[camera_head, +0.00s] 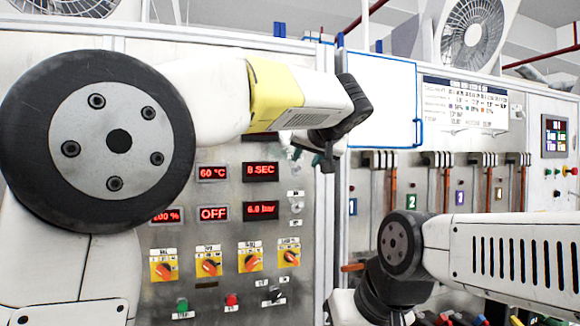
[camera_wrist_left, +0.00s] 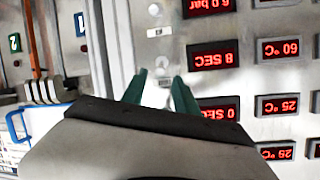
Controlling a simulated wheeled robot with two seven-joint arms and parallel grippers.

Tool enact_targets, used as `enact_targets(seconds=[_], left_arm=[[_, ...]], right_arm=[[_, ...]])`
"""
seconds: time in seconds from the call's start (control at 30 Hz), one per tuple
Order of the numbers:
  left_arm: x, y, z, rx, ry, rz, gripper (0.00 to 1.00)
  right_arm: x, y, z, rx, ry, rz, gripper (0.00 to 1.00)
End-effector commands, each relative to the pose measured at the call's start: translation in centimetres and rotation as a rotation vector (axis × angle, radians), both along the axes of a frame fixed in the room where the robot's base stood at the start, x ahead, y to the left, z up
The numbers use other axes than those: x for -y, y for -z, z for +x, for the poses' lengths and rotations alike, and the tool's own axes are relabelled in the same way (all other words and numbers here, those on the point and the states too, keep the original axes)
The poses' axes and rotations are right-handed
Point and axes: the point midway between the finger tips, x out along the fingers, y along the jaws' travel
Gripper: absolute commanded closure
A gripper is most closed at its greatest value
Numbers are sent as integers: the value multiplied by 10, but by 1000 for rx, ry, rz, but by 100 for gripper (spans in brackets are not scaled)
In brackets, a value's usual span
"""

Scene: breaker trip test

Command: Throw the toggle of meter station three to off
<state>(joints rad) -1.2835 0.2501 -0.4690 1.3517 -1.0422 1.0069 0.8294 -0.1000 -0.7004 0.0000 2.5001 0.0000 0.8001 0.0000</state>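My left gripper (camera_head: 318,163) hangs in front of the upper part of the grey metal control panel (camera_head: 215,285). In the left wrist view its two green fingers (camera_wrist_left: 158,90) are spread apart with nothing between them. Past the fingertips are the upside-down red displays, including 8 SEC (camera_wrist_left: 212,55), and a small silver switch (camera_wrist_left: 162,62) beside them. In the head view a similar switch (camera_head: 296,207) sits right of the 6.0 bar display (camera_head: 261,210). No station three marking is readable on this panel, so I cannot tell which toggle is station three's. My right gripper is not clearly visible.
Several orange rotary knobs (camera_head: 208,266) and a green button (camera_head: 182,305) are lower on the panel. A blue-framed board (camera_head: 382,100) hangs above. My right arm (camera_head: 500,255) crosses the lower right.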

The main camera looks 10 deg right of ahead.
Motion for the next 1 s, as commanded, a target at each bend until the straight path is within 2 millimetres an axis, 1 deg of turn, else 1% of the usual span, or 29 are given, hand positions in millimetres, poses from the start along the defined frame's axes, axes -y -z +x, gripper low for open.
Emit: enact_targets(seconds=[0.03,0.1,0.3,0.47,0.7,0.77,0.8,0.87,0.9,1.0], left_arm=[[-2,4,9,-1,-3,3,64],[-2,9,20,-2,-3,3,64],[-4,19,45,-3,-1,1,64],[-5,21,53,-1,0,2,64],[-5,21,54,-2,1,1,64],[-5,22,53,-2,1,1,76],[-5,22,53,-2,1,2,84],[-5,22,53,-2,1,1,96],[-5,21,53,-2,1,1,100],[-5,22,53,-2,1,1,100]], right_arm=[[0,0,0,0,0,0,100],[0,0,0,0,0,0,100],[0,0,0,0,0,0,100],[0,0,0,0,0,0,100],[0,0,0,0,0,0,100],[0,0,0,0,0,0,100],[0,0,0,0,0,0,100],[0,0,0,0,0,0,100],[0,0,0,0,0,0,100],[0,0,0,0,0,0,100]])
